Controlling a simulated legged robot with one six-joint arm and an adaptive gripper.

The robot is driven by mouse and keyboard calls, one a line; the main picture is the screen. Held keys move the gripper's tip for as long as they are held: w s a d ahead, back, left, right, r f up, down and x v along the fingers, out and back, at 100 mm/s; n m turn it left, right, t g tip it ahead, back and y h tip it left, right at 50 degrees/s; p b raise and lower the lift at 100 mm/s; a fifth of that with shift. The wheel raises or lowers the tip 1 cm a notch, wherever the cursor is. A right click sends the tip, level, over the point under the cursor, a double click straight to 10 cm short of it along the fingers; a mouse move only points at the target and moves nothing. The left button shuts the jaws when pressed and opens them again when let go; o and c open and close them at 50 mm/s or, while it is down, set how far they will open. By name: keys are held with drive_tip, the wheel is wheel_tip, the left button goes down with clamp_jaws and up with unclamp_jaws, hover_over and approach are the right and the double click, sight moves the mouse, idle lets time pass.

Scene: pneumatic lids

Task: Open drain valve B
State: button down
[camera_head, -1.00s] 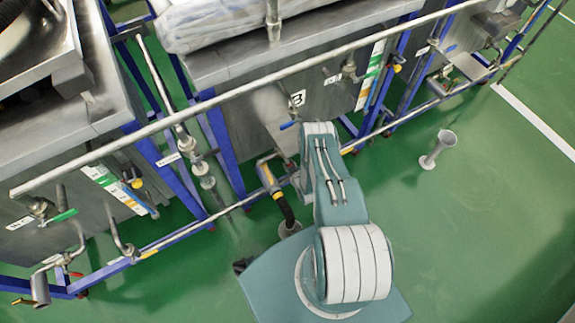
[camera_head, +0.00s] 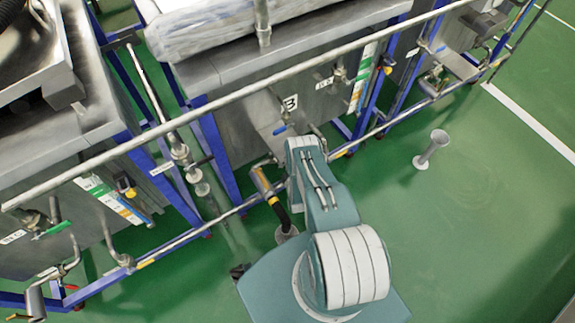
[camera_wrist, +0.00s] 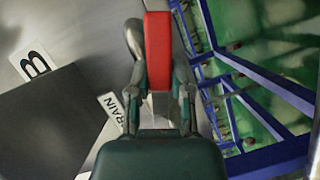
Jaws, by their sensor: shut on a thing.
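In the wrist view, the red handle (camera_wrist: 158,45) of a valve stands upright in the picture between the fingers of my gripper (camera_wrist: 158,93). My gripper is shut on it. The valve body is mostly hidden behind my gripper. In the head view, the "B" plate (camera_head: 290,103) is on the middle tank. My arm hides my gripper and the red handle there.
A blue-handled valve (camera_head: 280,130) sits below the head view's "B" plate. A long rail (camera_head: 230,95) crosses in front of the tanks. A yellow-and-black pipe (camera_head: 268,190) drops to a floor drain. A grey funnel (camera_head: 432,148) stands right on open green floor.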

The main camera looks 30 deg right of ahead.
drive_tip(key=shift+r+n+t+h, duration=0.2)
drive_tip(key=shift+r+n+t, duration=0.15)
drive_tip(key=shift+n, duration=0.55)
drive_tip(key=shift+r+n+t+h, duration=0.25)
drive_tip(key=shift+n+t, duration=0.1)
drive_tip(key=shift+n, duration=0.55)
drive_tip(key=shift+a, duration=0.1)
drive_tip(key=c, duration=0.5)
unclamp_jaws()
